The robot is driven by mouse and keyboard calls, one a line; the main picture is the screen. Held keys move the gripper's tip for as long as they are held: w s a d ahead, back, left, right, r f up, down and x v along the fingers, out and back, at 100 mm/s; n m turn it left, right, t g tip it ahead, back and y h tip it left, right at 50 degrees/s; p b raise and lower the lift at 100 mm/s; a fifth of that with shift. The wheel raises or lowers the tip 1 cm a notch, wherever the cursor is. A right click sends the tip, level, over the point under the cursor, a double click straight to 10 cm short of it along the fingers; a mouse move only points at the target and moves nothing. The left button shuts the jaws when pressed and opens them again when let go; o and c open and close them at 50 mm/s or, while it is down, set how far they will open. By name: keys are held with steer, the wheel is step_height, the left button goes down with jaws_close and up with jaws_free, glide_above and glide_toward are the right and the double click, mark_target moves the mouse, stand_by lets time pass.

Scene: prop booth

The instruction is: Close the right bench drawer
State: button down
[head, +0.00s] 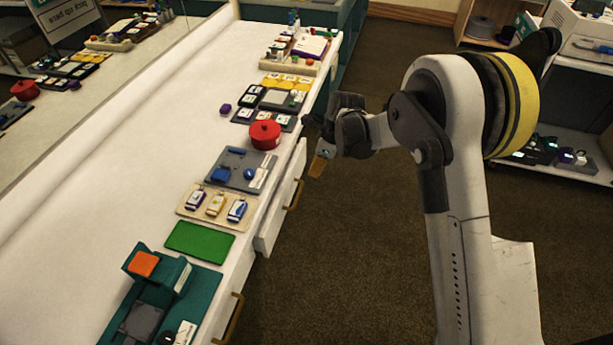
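The bench drawer farther along the bench (283,197) stands out a little from the white bench's front, with a brown bar handle (295,195). A nearer drawer also has a brown handle (232,315); how far it is open is hard to tell. My gripper (318,165) is above the floor, near the far end of the projecting drawer and just outside it. It points down, with a tan part at its tip. It appears to hold nothing. Its fingers are too small and overlapped to tell open from shut.
The bench top (150,155) carries a red round pot (265,134), a green mat (200,241) and a teal device (155,290) near its front edge. The brown floor (340,260) beside the drawers is clear. A shelf unit (570,130) stands at the right.

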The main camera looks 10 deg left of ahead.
steer(key=s+d+f+y, duration=0.2)
steer(key=d+f+y, duration=0.1)
steer(key=y+b, duration=0.3)
steer(key=b, duration=0.2)
glide_toward(286, 199)
steer(key=x, duration=0.5)
steer(key=shift+s+f, duration=0.15)
steer(key=shift+f, duration=0.4)
steer(key=shift+a+r, duration=0.1)
steer(key=shift+a, duration=0.45)
